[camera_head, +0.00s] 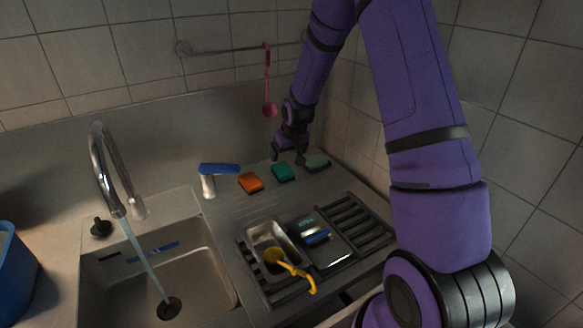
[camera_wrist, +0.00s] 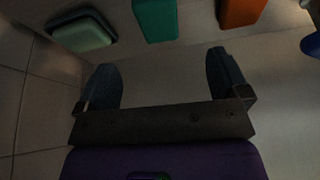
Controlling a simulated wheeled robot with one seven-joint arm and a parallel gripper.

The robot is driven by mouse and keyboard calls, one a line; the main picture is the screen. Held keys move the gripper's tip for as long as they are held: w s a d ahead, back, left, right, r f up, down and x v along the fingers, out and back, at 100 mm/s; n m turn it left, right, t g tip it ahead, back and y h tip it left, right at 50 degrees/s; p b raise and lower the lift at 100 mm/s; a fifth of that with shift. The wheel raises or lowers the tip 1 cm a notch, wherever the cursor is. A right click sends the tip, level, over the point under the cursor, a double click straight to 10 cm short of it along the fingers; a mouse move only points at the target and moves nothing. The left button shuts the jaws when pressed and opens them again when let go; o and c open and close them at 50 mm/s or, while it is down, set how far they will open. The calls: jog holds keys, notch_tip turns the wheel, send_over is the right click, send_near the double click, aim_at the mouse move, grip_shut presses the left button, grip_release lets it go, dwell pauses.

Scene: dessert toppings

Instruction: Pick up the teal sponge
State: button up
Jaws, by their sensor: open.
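The teal sponge (camera_head: 283,172) lies on the counter between two other sponges. In the wrist view the teal sponge (camera_wrist: 157,18) is at the top middle, cut by the frame edge, beyond and roughly between my fingertips. My gripper (camera_head: 299,157) is in the back corner, close to the sponges. In the wrist view my gripper (camera_wrist: 161,62) has its two fingers wide apart with nothing between them. The height of the fingers above the counter is hard to tell.
A pale green sponge (camera_head: 316,162) lies to the right, near the tiled wall; an orange sponge (camera_head: 250,182) lies to the left. A blue-topped white object (camera_head: 209,185) stands further left. A drying rack (camera_head: 355,228) with a metal tray is in front. A pink ladle (camera_head: 268,100) hangs behind.

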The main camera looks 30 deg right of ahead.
aim_at(284, 170)
jog(key=shift+d+x, duration=0.2)
jog(key=shift+x, duration=5.65)
jog(key=shift+c, duration=0.2)
jog(key=c, duration=0.9)
